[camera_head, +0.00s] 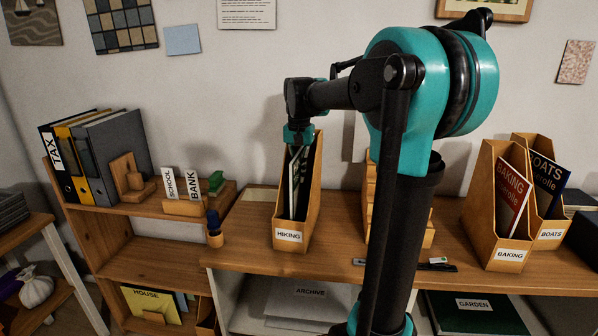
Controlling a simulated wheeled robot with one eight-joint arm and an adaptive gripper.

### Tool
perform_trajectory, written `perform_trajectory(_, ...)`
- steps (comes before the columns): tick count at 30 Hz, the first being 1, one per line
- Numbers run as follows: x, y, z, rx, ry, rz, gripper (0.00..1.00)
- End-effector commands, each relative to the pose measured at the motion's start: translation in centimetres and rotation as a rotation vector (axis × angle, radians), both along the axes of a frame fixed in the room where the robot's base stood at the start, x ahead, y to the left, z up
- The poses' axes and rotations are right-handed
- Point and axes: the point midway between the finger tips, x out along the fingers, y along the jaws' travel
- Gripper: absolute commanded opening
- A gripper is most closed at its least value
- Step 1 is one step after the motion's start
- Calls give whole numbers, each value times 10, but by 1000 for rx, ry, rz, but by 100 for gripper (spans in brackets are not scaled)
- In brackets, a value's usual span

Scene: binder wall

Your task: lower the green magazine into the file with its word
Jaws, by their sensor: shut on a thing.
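A dark green magazine (298,178) with white lettering stands upright inside the wooden file labelled HIKING (290,237), seen through its open front. Its word is too narrow at this angle to read. My gripper (298,139) is at the top of the magazine, shut on its upper edge, between the file's upper walls. Whether the magazine's foot touches the file's floor is hidden behind the front panel.
A file labelled BAKING (510,255) holds a red magazine (512,193). Beside it, a file labelled BOATS (551,234) holds a blue magazine (548,180). My arm hides part of another wooden holder (371,205). Binders (112,155) stand on the left shelf.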

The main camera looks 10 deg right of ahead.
Motion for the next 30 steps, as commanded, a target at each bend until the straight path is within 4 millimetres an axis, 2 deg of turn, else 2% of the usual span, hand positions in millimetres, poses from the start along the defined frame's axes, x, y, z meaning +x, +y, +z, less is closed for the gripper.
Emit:
perform_trajectory(5, 0, 0, 0, 0, 0, 0, 0)
perform_trajectory(6, 0, 0, 0, 0, 0, 0, 7)
perform_trajectory(12, 0, 0, 0, 0, 0, 0, 30)
perform_trajectory(23, 0, 0, 4, 0, 0, 0, 30)
perform_trajectory(26, 0, 0, 15, 0, 0, 0, 30)
perform_trajectory(30, 0, 0, 42, 0, 0, 0, 30)
